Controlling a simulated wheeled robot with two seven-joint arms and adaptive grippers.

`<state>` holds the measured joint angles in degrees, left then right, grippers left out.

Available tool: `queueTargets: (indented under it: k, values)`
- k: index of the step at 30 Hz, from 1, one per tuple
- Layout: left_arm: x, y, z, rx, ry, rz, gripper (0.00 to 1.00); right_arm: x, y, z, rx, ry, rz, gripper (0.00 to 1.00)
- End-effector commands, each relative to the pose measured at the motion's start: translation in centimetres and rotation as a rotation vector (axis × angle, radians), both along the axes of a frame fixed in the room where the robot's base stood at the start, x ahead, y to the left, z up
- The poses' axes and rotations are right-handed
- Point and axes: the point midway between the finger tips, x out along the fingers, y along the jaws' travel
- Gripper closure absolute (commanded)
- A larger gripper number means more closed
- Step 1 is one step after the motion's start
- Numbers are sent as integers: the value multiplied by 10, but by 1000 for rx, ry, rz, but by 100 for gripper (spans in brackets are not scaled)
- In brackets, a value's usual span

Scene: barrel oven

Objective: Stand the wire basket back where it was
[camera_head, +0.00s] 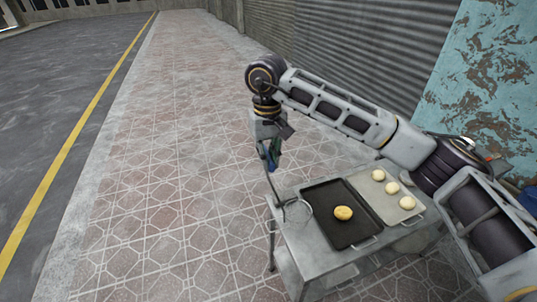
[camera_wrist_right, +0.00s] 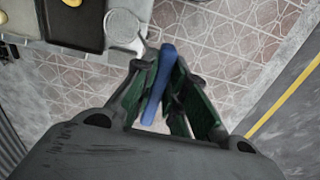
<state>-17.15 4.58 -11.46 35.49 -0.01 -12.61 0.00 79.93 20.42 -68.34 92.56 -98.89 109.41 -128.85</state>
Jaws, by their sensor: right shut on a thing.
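The wire basket (camera_head: 297,211) is a round wire mesh on a long thin stem with a blue handle. My right gripper (camera_head: 268,152) points down and is shut on the blue handle (camera_wrist_right: 157,85). The stem slants down to the round mesh, which shows over the left end of the metal table (camera_head: 310,254). In the right wrist view the mesh (camera_wrist_right: 122,27) appears by the table's edge. I cannot tell whether it touches the tabletop. My left gripper is not in view.
A black tray (camera_head: 335,230) with one golden bun (camera_head: 343,213) lies on the table beside the mesh. A pale tray (camera_head: 372,202) with three pale rounds is to its right. Tiled pavement left of the table is clear. A shutter wall stands behind.

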Motion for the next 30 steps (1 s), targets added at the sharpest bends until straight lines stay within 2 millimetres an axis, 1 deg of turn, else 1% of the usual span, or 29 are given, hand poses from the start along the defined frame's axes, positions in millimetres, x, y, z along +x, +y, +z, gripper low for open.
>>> queueTargets:
  k: [1, 9, 30]
  values:
    - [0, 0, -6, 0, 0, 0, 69, 0, 0, -6, 0, 0, 0, 100]
    - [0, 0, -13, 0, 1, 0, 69, 0, 0, -15, 0, 0, 0, 100]
    - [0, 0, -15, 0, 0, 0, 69, 0, 0, -17, 0, 0, 0, 100]
